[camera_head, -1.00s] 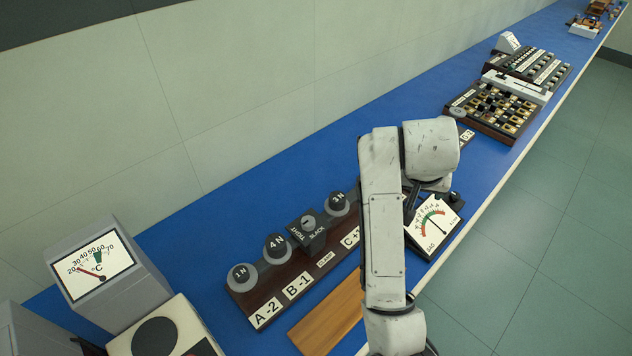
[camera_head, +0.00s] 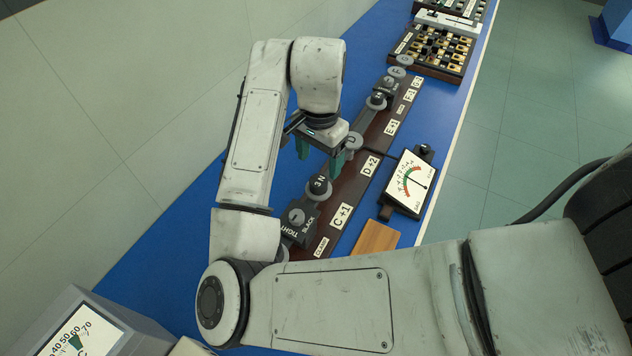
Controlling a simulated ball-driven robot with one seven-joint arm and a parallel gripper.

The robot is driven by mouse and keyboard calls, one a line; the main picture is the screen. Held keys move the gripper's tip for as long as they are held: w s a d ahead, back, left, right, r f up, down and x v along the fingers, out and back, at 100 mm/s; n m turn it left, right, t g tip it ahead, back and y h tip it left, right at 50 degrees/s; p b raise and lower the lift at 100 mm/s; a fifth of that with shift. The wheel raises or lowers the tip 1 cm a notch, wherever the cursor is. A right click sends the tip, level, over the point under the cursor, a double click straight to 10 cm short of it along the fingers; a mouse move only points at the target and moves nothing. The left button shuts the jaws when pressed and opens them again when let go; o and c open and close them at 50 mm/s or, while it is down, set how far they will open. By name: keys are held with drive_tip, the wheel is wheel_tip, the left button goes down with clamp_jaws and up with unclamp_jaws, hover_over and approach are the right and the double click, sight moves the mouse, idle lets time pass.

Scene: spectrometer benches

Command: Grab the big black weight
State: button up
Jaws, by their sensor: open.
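A dark block (camera_head: 297,227) marked TIGHT and BLACK, with a grey knob on top, stands on the brown rail (camera_head: 350,205) by the C+1 label. A dark round weight marked 3 N (camera_head: 319,187) stands beside it, towards D+2. No piece is labelled as the big black weight, so I cannot tell for sure which it is. My gripper (camera_head: 320,154) is open, with two green fingers pointing down and nothing seen between them. It hangs over the rail, just beyond the 3 N weight and next to a grey round piece (camera_head: 353,141).
A dial gauge (camera_head: 411,184) stands right of the rail, with a wooden board (camera_head: 376,238) below it. Another dark block (camera_head: 378,100) stands farther along the rail. A circuit board (camera_head: 435,48) lies beyond. My own arm covers the lower middle.

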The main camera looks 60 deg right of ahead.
sight(319, 179)
drive_tip(key=shift+s+a+f+p, duration=0.1)
drive_tip(key=shift+f+p, duration=0.15)
drive_tip(key=shift+f, duration=1.45)
drive_tip(key=shift+s+f+p, duration=0.1)
drive_tip(key=shift+f+p, duration=0.1)
drive_tip(key=shift+f, duration=1.45)
drive_tip(key=shift+c, duration=0.2)
drive_tip(key=c, duration=1.3)
drive_tip(key=shift+r, duration=0.1)
drive_tip(key=shift+c, duration=0.2)
